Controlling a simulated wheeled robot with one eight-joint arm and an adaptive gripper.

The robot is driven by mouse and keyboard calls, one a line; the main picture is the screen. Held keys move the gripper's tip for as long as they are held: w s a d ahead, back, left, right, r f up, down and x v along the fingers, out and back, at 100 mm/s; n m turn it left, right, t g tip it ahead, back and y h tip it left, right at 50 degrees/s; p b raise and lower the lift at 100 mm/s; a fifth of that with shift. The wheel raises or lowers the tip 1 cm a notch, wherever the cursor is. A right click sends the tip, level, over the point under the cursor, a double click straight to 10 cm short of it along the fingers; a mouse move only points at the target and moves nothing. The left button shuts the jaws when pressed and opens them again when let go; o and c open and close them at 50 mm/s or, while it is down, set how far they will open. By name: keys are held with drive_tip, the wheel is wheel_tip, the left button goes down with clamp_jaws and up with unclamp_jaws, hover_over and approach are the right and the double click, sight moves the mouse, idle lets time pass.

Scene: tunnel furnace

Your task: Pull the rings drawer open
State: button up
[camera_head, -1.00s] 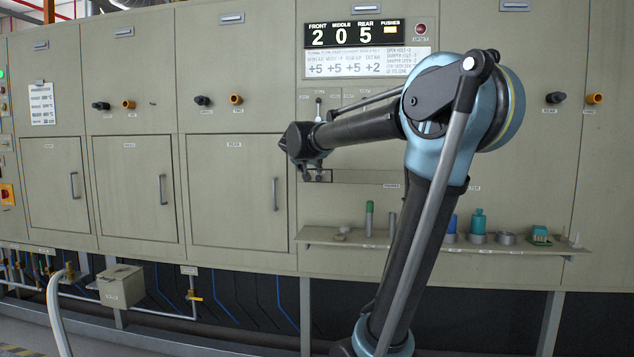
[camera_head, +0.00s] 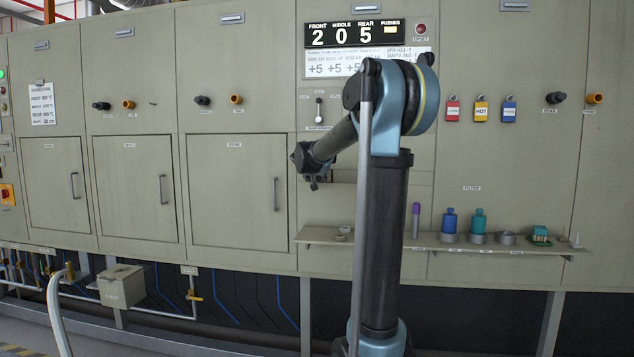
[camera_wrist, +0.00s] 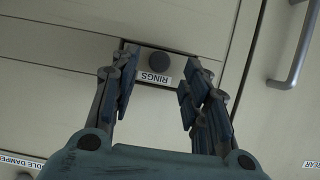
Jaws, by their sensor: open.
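The rings drawer (camera_wrist: 150,82) shows in the wrist view as a small front with a white RINGS label and a round dark knob (camera_wrist: 158,62). My gripper (camera_wrist: 160,75) is open, with one finger on each side of the label and knob. The fingers look apart from the knob; the exact depth gap is hard to tell. In the head view my gripper (camera_head: 315,182) is at the cabinet's centre panel, and the drawer is mostly hidden behind it.
A shelf (camera_head: 520,249) with bottles and small items runs along the cabinet to the right of my arm. A cabinet door handle (camera_wrist: 295,50) is at the upper right in the wrist view. A small lever (camera_head: 319,110) is above my gripper.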

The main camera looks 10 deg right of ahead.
sight(318, 178)
drive_tip(key=shift+x, duration=1.75)
drive_tip(key=shift+s, duration=0.1)
clamp_jaws()
